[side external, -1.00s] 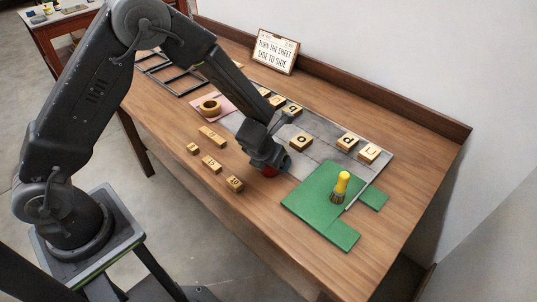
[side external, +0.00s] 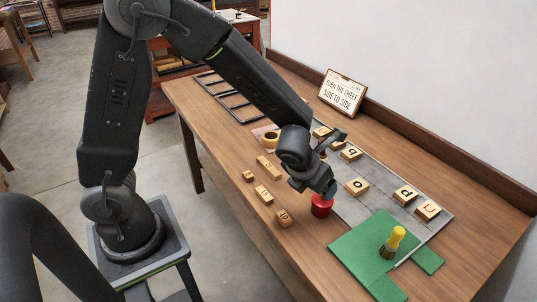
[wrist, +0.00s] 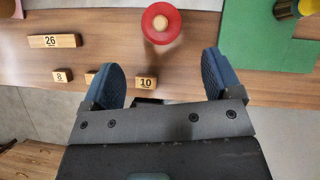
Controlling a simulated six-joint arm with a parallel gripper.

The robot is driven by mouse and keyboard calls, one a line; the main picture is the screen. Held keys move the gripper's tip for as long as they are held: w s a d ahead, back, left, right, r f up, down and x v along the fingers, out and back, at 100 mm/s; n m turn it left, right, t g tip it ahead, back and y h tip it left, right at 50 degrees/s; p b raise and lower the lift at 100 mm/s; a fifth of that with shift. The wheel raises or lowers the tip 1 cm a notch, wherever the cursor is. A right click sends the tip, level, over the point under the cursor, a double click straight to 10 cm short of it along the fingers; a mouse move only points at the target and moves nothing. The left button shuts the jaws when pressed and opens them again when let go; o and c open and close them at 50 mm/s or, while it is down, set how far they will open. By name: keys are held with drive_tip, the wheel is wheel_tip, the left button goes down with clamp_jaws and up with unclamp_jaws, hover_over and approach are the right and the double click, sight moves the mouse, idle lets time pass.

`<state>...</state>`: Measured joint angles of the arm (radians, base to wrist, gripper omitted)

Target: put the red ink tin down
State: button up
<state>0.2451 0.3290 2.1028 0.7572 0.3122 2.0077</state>
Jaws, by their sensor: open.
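The red ink tin (side external: 321,207) stands upright on the wooden table, beside the near edge of the grey slab and close to the green mat. In the wrist view the tin (wrist: 160,22) shows from above as a red round with a paler centre, beyond the fingertips. My gripper (side external: 323,190) is just above the tin in the side view, partly over its top. In the wrist view my gripper (wrist: 160,62) has its two blue-grey fingers wide apart with nothing between them.
Numbered wooden blocks (side external: 283,218) lie left of the tin. Letter blocks (side external: 356,186) sit on the grey slab (side external: 375,193). A yellow-handled brush (side external: 393,240) stands on the green mat (side external: 352,246). A sign (side external: 341,93) stands at the back.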

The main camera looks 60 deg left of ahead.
drive_tip(key=s+a+r+n, duration=0.5)
drive_tip(key=s+r+n, duration=0.3)
drive_tip(key=r+n, duration=0.6)
drive_tip(key=s+r+n+h, duration=0.1)
drive_tip(key=s+r+n, duration=0.2)
drive_tip(key=s+n, duration=0.8)
drive_tip(key=n, duration=0.8)
drive_tip(key=shift+s+r+n, duration=0.2)
drive_tip(key=shift+s+n, duration=0.1)
drive_tip(key=shift+s, duration=0.05)
